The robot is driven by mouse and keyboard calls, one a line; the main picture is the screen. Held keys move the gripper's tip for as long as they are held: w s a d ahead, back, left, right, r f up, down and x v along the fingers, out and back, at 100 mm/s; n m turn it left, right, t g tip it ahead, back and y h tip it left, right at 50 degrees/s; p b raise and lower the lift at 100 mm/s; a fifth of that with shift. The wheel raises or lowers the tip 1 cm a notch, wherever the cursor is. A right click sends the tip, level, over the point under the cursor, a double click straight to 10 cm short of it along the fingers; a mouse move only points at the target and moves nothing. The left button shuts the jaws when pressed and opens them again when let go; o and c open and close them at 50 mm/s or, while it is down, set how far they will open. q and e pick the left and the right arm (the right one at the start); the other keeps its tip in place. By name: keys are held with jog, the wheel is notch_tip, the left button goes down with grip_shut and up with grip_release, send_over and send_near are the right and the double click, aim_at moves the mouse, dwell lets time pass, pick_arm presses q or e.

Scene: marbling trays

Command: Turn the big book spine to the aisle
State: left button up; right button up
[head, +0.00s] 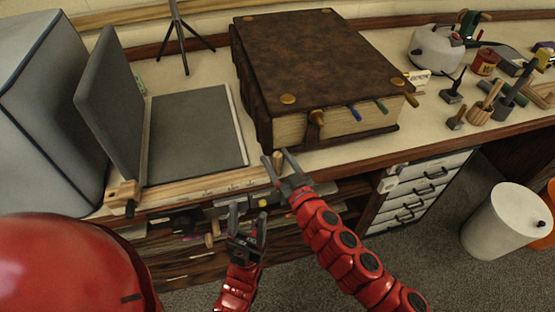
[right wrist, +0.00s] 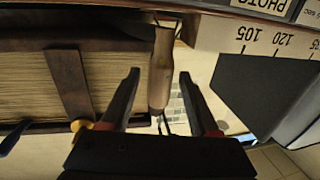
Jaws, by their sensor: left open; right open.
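The big book (head: 325,55) lies flat on the counter, its brown cover studded with brass at the corners. Its page edges, a strap with a clasp (head: 316,120) and several coloured markers face the front edge. The book also shows at the left of the right wrist view (right wrist: 25,75). My right gripper (head: 277,155) is open at the counter's front edge, just off the book's near left corner. A wooden peg-like handle (right wrist: 161,70) shows between its fingers; I cannot tell whether they touch it. My left gripper (head: 248,212) is open and empty, below the counter edge.
A board with an upright dark grey panel (head: 110,105) stands left of the book, with a tripod (head: 178,35) behind. A white bin (head: 503,222) stands on the floor by drawers (head: 418,190).

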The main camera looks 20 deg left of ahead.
jog(key=shift+c, duration=0.2)
grip_shut()
dwell(1.2)
